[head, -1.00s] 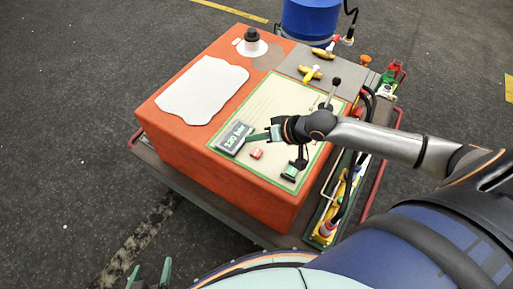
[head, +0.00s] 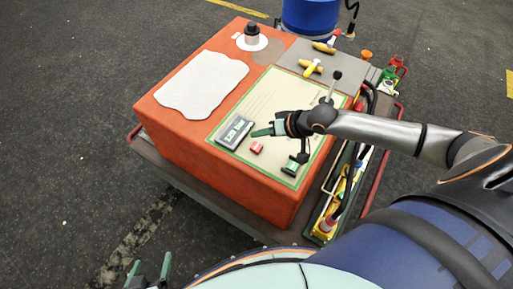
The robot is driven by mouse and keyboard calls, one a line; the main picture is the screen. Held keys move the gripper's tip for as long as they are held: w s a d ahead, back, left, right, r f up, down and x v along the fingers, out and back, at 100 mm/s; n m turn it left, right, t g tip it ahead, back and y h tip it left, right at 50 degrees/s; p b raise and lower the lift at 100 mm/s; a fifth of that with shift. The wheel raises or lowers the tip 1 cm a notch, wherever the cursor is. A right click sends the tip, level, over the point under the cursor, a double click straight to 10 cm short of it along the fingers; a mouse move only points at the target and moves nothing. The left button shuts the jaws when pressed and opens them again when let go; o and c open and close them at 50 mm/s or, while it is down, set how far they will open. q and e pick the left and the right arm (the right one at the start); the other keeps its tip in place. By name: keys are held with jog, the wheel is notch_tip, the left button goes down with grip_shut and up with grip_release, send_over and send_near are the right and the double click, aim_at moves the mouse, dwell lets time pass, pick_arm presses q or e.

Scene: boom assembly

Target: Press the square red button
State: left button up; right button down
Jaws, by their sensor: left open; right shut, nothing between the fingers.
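The small red button (head: 257,147) stands on the pale, green-bordered panel (head: 268,101) on top of the orange box. It lies just right of a grey display with green digits (head: 235,132). My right gripper (head: 255,133) reaches in from the right, with its fingers shut and empty. In the picture its fingertips are just above the red button and point left toward the display; whether they touch anything is unclear. My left gripper (head: 150,270) is at the lower left edge of the picture, open and empty, away from the box.
A black-knobbed lever (head: 334,82) rises from the panel, and a small dark switch (head: 291,168) is at its near right corner. Yellow-handled valves (head: 312,67) sit at the back. A white sheet (head: 203,85) lies on the left. A tool tray (head: 330,222) lines the right side.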

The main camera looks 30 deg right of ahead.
aim_at(260, 149)
notch_tip(260, 149, down, 2)
jog(key=shift+f+b, duration=0.25)
jog(key=shift+b, duration=0.4)
jog(key=shift+f+b, duration=0.35)
jog(key=shift+f, duration=0.4)
pick_arm(q)
notch_tip(260, 149, down, 4)
jog(key=shift+r, duration=0.25)
pick_arm(e)
jog(key=shift+f, duration=0.2)
dwell(0.4)
jog(key=shift+f, duration=0.25)
pick_arm(q)
jog(key=shift+f+b, duration=0.25)
jog(key=shift+b, duration=0.05)
pick_arm(e)
jog(key=shift+f, duration=0.55)
dwell(0.3)
dwell(0.3)
pick_arm(q)
jog(key=shift+r+p, duration=1.15)
pick_arm(e)
jog(key=shift+r, duration=0.95)
